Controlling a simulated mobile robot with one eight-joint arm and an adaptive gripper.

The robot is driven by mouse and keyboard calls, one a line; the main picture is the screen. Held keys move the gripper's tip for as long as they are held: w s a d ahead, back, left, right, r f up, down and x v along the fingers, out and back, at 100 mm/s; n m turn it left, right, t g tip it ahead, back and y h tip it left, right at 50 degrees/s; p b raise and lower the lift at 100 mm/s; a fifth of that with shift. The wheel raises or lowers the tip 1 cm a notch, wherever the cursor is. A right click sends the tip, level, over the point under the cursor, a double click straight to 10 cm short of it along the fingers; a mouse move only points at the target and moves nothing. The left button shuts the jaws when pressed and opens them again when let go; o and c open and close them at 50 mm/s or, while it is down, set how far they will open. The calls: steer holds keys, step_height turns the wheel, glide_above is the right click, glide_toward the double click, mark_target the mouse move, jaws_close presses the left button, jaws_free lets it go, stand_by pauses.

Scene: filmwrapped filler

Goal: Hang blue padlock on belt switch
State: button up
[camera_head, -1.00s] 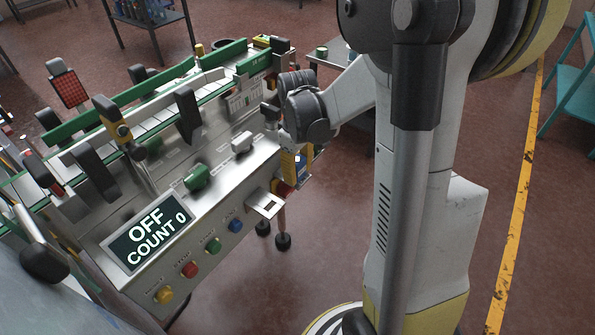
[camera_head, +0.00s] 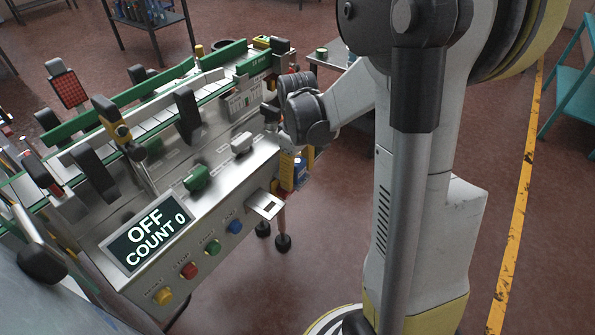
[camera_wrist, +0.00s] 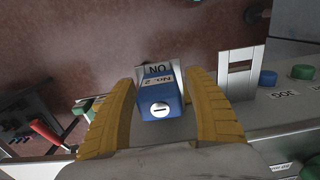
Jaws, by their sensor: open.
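The blue padlock (camera_wrist: 157,100) shows in the wrist view as a blue block with a keyhole and a "No. 2" label. It is between the two yellow fingers of my gripper (camera_wrist: 165,108), which are open around it. Whether they touch it is unclear. In the head view, my gripper (camera_head: 298,170) is at the panel's right end, with part of the padlock (camera_head: 301,175) visible beside a finger. The padlock's shackle and support are hidden. The sloped panel carries a green switch (camera_head: 197,177) and a white switch (camera_head: 241,143); I cannot read which is the belt switch.
A slotted metal bracket (camera_head: 265,203) sticks out near my gripper; the wrist view also shows it (camera_wrist: 238,72). Yellow, red, green and blue buttons line the panel front. The screen (camera_head: 148,235) reads "OFF COUNT 0". The conveyor with black posts is behind. Floor is open at right.

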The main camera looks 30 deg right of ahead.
step_height(320, 180, up, 12)
stand_by(0.4)
